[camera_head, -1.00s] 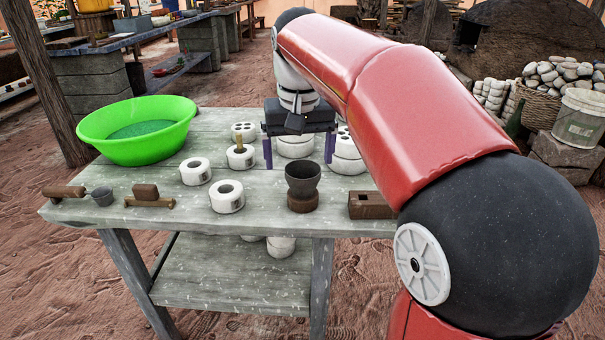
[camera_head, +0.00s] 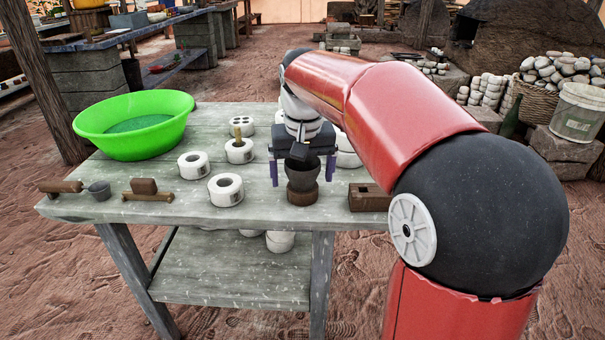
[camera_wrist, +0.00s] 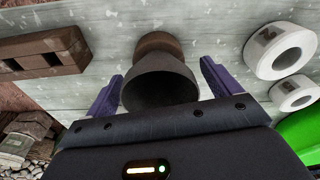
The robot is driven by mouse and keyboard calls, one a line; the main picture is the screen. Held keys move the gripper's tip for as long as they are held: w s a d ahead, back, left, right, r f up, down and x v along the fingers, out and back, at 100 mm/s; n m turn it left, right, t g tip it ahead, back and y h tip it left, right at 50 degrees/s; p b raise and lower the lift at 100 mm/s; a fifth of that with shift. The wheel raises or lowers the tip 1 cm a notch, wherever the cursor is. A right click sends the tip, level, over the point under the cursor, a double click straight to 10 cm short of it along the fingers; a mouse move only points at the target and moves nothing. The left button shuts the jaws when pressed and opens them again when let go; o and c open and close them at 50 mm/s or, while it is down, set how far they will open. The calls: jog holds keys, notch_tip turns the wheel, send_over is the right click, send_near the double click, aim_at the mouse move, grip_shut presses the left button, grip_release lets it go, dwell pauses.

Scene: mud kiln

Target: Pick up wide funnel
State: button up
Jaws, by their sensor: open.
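The wide funnel (camera_head: 302,175) is a dark grey cup-like piece with a wide mouth. It stands upright on a brown round base (camera_head: 302,195) near the front edge of the table. My gripper (camera_head: 302,177) is open, pointing down, with one purple finger on each side of the funnel. In the wrist view the funnel (camera_wrist: 160,82) sits between the two fingers of my gripper (camera_wrist: 160,88), with visible gaps on both sides. I cannot tell how far down the fingers reach along it.
The wooden table (camera_head: 130,225) holds a green basin (camera_head: 135,125), several white rings such as one in front (camera_head: 226,190), and a brown wooden mold (camera_head: 369,197) right of the funnel.

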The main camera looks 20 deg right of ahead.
jog(key=c, duration=0.8)
jog(key=shift+r, duration=0.1)
